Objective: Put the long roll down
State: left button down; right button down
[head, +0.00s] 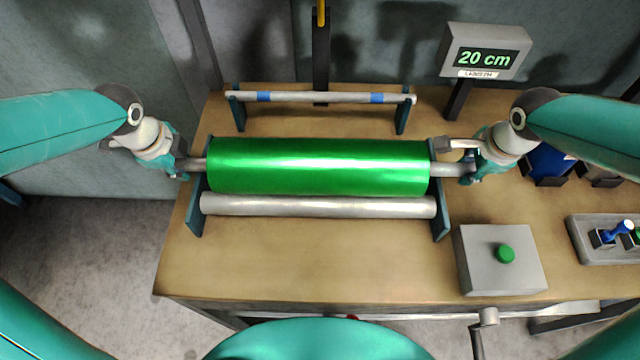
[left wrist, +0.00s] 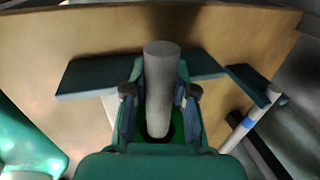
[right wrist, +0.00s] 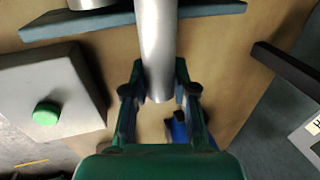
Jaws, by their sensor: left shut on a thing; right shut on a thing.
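The long roll (head: 320,167) is a shiny green cylinder on a grey metal shaft. It lies level across the stand's dark side plates (head: 197,210), just behind a bare metal roller (head: 318,206); I cannot tell whether its shaft rests in the plates. My left gripper (head: 184,165) is shut on the left shaft end, which shows between its fingers in the left wrist view (left wrist: 158,85). My right gripper (head: 466,168) is shut on the right shaft end, which also shows in the right wrist view (right wrist: 157,50).
Behind the roll, a thin bar with blue bands (head: 320,98) spans two uprights. A display (head: 486,57) reads 20 cm. The front left table top is clear.

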pick_arm(q)
jog(key=shift+f, duration=0.3)
pick_arm(e)
jog(key=shift+f, duration=0.35)
pick_arm(q)
jog(key=c, duration=0.9)
grip_release()
jog(key=shift+r, duration=0.15)
jog(key=shift+c, duration=0.2)
pick_arm(e)
jog(key=c, duration=0.9)
grip_release()
jog(key=shift+r, duration=0.15)
jog(key=shift+r, duration=0.15)
pick_arm(q)
jog(key=v, duration=1.1)
jog(key=shift+s+r, duration=0.2)
jog(key=shift+r, duration=0.2)
pick_arm(e)
jog(key=v, duration=1.1)
jog(key=shift+s+r, duration=0.2)
jog(key=shift+r, duration=0.1)
